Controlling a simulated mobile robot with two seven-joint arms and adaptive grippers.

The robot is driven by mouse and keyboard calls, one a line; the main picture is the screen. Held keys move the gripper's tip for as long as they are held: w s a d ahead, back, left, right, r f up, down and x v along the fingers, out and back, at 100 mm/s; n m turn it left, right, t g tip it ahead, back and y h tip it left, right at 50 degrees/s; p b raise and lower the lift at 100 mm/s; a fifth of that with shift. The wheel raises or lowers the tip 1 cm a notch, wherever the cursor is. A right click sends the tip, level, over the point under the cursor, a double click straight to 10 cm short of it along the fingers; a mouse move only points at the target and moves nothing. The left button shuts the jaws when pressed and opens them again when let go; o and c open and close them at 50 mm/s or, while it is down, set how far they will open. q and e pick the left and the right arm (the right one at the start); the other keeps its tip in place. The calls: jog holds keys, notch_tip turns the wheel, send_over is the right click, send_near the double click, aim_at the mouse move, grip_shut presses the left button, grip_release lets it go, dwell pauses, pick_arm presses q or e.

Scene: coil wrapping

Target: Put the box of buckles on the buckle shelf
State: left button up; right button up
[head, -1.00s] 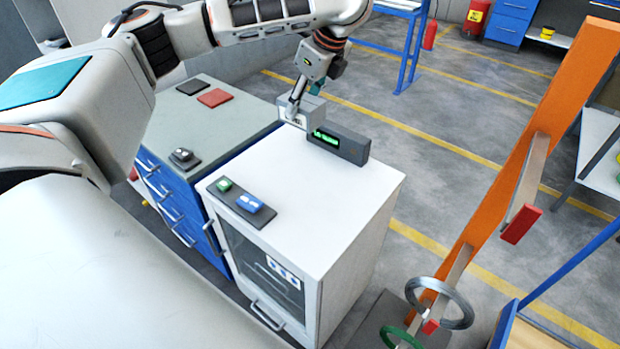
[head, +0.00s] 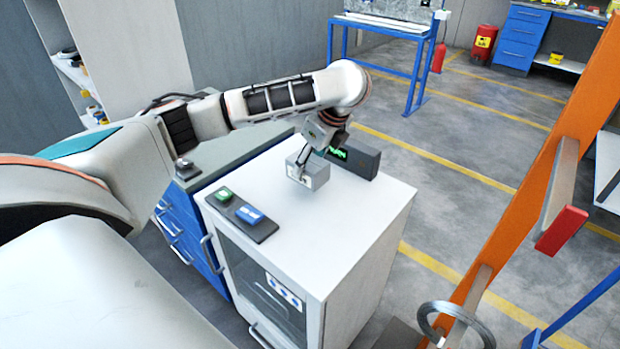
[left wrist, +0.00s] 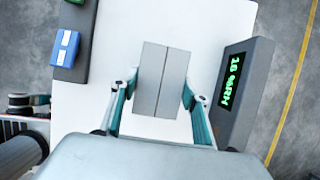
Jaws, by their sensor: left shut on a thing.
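A small grey box (head: 308,172) with a label on its side is held over the white cabinet top (head: 330,212). I take it to be the box of buckles; its contents are hidden. In the left wrist view the box (left wrist: 160,80) shows a closed top with a seam down the middle. My left gripper (left wrist: 160,88) has one finger on each side of it; in the head view this gripper (head: 308,158) comes down onto the box from behind. I cannot tell whether the box touches the cabinet top. I cannot make out which shelf is the buckle shelf. My right gripper is not in view.
A dark display unit (head: 354,157) with green digits stands just right of the box. A shelf with small items (head: 78,75) stands at the far left. An orange post (head: 545,165) rises at right.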

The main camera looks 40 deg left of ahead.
pick_arm(q)
notch_tip(320, 180, down, 4)
jog(key=shift+b, duration=0.95)
jog(key=shift+f, duration=0.25)
jog(key=shift+r, duration=0.25)
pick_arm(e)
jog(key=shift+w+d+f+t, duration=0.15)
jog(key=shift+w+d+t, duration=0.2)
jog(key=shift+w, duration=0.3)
pick_arm(q)
jog(key=o, duration=1.5)
jog(key=shift+f, duration=0.15)
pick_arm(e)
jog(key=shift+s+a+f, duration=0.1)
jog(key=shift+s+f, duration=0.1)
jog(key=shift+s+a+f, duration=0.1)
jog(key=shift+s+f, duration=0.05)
